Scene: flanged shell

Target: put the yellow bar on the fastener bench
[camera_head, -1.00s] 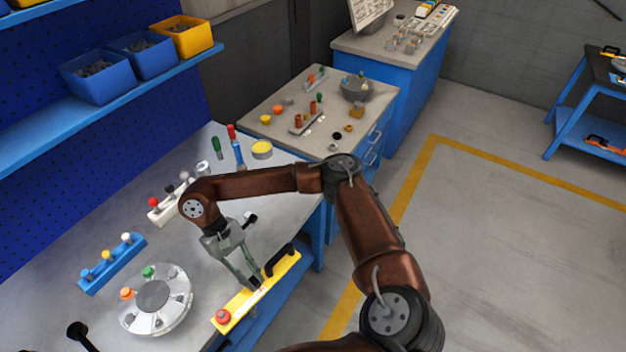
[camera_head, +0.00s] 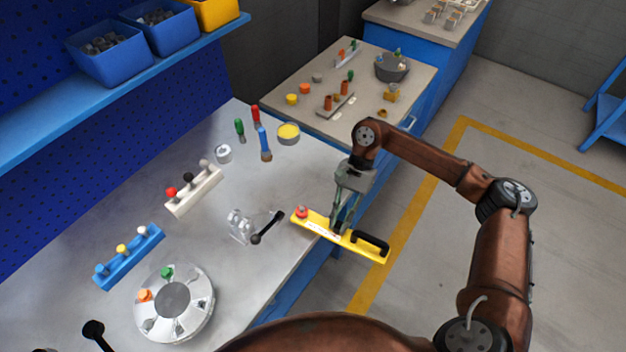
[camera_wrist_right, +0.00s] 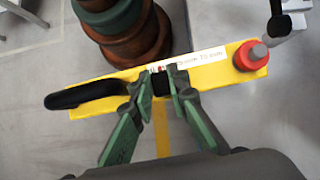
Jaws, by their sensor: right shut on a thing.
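The yellow bar (camera_head: 318,221) has a red button at one end, a black handle at the other and a white label. My right gripper (camera_head: 344,228) is shut on its middle, between button and handle. In the head view the bar overlaps the right edge of the steel bench (camera_head: 215,262), with its handle end over the floor. The wrist view also shows the bar (camera_wrist_right: 215,76) between the fingertips of the right gripper (camera_wrist_right: 162,84). No readable sign tells which bench is the fastener bench. My left gripper is not in view.
The tan-topped cabinet (camera_head: 330,75) behind holds small coloured parts and a grey bowl (camera_head: 391,68). The steel bench carries a round fixture (camera_head: 172,300), a blue rack (camera_head: 128,256), a white rack (camera_head: 193,190) and a black-ended tool (camera_head: 267,228). Open floor lies right.

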